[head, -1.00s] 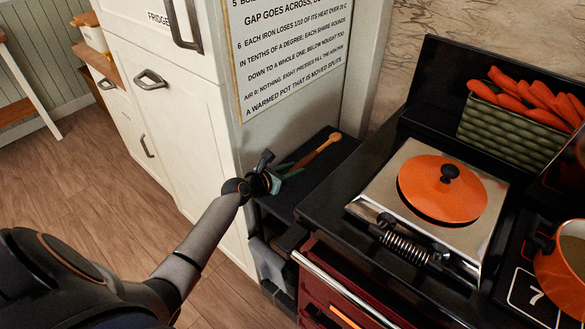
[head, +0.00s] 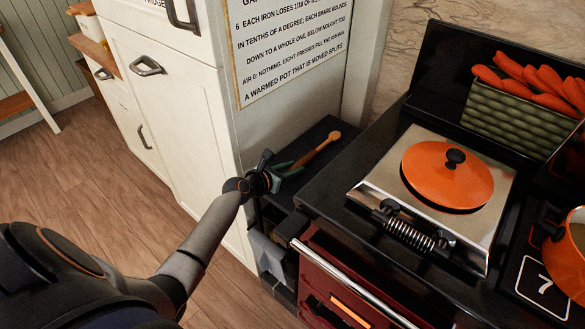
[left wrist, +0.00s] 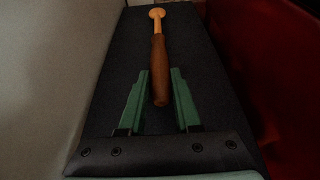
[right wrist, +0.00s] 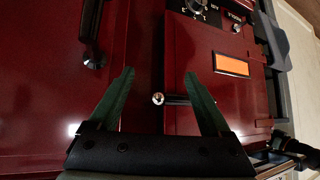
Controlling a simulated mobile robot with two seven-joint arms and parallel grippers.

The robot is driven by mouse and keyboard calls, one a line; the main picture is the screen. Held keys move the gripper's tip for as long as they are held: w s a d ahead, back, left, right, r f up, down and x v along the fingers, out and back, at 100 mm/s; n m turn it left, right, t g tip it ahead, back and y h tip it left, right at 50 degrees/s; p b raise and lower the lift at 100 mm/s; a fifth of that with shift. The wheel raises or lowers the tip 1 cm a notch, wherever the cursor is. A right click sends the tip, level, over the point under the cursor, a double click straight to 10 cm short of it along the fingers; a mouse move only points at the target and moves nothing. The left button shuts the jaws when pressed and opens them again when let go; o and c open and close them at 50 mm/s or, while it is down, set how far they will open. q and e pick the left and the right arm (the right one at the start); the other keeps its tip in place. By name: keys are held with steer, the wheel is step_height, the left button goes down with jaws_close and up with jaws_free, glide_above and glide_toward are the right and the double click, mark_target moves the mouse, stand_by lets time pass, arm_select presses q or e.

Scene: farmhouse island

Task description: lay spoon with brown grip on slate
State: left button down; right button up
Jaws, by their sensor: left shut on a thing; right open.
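The spoon (head: 319,150) has a brown grip and a lighter, orange-tan head. It is over the dark top between the white cabinet and the stove, head pointing away. My left gripper (head: 272,177) is shut on its brown grip (left wrist: 159,75); the fingers flank the grip's near end in the left wrist view (left wrist: 158,103). I cannot tell whether the spoon touches the top. A black tile with a white 7 (head: 537,284), at right on the stove, may be the slate; I cannot be sure. My right gripper (right wrist: 160,92) is open and empty before the red stove front.
The dark top (head: 294,151) is narrow, with the white cabinet (head: 185,90) on its left. On the stove are an orange lid (head: 440,187) on a steel plate, a green basket (head: 515,132) of carrots and an orange pot (head: 562,262) at the right edge.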

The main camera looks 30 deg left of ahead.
arm_select(q)
steer(key=shift+f, duration=0.3)
steer(key=c, duration=0.5)
jaws_free()
step_height(320, 180, up, 4)
steer(key=p, duration=0.4)
steer(key=shift+r+p, duration=0.2)
steer(key=shift+p, duration=0.1)
steer(key=shift+r, duration=0.8)
